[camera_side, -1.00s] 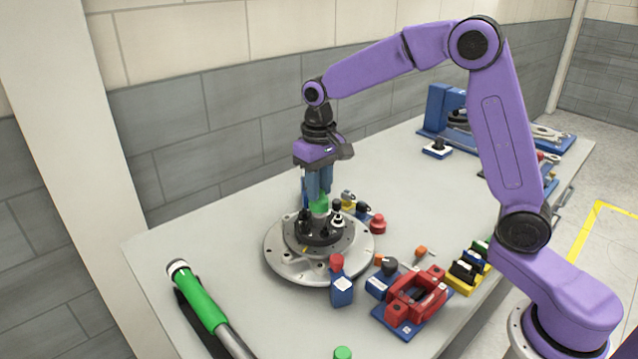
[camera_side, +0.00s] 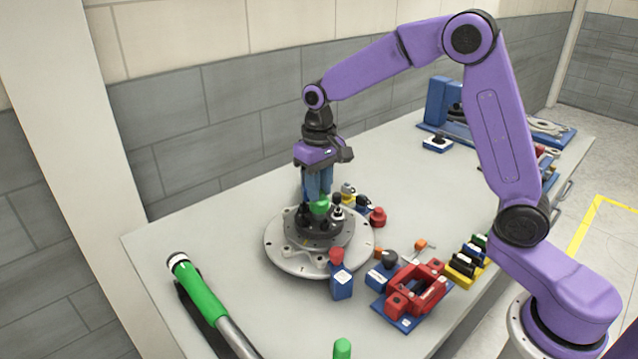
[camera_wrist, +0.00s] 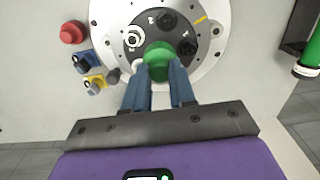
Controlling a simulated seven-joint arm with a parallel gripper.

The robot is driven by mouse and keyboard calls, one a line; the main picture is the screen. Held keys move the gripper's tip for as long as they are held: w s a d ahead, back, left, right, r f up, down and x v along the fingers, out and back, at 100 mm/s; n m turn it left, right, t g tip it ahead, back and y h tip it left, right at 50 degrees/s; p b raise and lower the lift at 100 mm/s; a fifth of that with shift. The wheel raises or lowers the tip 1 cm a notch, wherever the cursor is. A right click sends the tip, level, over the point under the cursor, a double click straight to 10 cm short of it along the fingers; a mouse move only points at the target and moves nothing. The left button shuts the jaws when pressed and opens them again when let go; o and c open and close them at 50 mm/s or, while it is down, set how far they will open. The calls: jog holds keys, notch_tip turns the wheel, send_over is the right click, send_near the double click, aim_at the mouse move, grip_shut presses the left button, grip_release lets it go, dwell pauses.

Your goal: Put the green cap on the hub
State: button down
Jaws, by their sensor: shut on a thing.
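The green cap (camera_side: 319,205) is held between the fingertips of my gripper (camera_side: 319,196), over the middle of the dark hub (camera_side: 319,232). In the wrist view the green cap (camera_wrist: 158,56) sits between the two blue fingers of my gripper (camera_wrist: 158,72) and covers part of the hub (camera_wrist: 157,20). The hub has several dark studs and one with a light ring. It stands on a round silver plate (camera_side: 290,262). I cannot tell whether the cap touches the hub.
A blue block with a red knob (camera_side: 341,284) stands at the plate's front edge. A red clamp fixture (camera_side: 417,290) is to the right, with small blocks around it. A red knob (camera_side: 377,217) and small blocks stand behind the plate. A green-handled tool (camera_side: 203,296) lies front left.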

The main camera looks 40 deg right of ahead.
jog(key=shift+f, duration=0.5)
dwell(0.7)
jog(key=c, duration=1.2)
grip_release()
jog(key=shift+c, duration=0.2)
jog(key=shift+r, duration=1.45)
jog(key=o, duration=0.6)
jog(key=shift+c, duration=0.2)
jog(key=shift+r, duration=2.3)
